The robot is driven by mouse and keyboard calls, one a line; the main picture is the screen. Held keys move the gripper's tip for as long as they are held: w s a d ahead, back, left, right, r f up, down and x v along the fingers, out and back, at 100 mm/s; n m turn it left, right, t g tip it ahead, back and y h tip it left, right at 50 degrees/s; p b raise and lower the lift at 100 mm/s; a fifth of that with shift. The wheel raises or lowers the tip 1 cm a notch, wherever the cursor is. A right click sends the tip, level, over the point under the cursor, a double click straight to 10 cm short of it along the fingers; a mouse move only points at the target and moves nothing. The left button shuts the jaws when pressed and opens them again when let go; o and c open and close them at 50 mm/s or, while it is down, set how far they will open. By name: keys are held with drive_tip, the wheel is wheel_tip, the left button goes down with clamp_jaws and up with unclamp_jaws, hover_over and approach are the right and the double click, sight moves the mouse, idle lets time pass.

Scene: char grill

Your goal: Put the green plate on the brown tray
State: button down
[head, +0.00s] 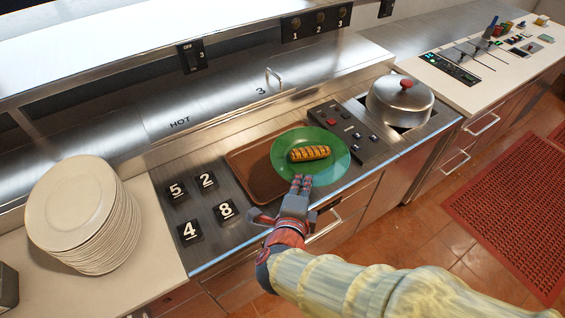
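The green plate (336,155) carries a browned, grill-striped food item (310,153). It overlaps the right part of the brown tray (251,172), and its right side reaches past the tray toward the control panel. I cannot tell whether the plate rests on the tray or is held just above it. My gripper (300,185) is at the plate's near edge, with its fingertips at or very close to the rim. Whether the fingers close on the rim is not clear. The plate hides much of the tray's right side.
Black number tiles (190,230) lie left of the tray. A stack of pale plates (85,215) stands at far left. A control panel (347,130) and a lidded pot (399,102) are on the right.

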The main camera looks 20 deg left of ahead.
drive_tip(key=shift+s+a, duration=0.1)
drive_tip(key=shift+a, duration=0.2)
drive_tip(key=w+a+f+b, duration=0.3)
drive_tip(key=a+f, duration=0.1)
drive_tip(key=a, duration=0.3)
drive_tip(key=b, duration=0.2)
hover_over(265, 189)
wheel_tip(265, 189, down, 5)
drive_tip(key=shift+d+f, duration=0.15)
drive_tip(key=shift+w+a+f, duration=0.1)
drive_tip(key=shift+a+f, duration=0.2)
drive_tip(key=shift+f, duration=0.15)
drive_tip(key=shift+f+b, duration=0.85)
drive_tip(key=shift+f, duration=0.5)
drive_tip(key=shift+f, duration=0.15)
drive_tip(key=c, duration=2.5)
unclamp_jaws()
drive_tip(key=shift+d, duration=0.1)
drive_tip(key=shift+o, duration=0.9)
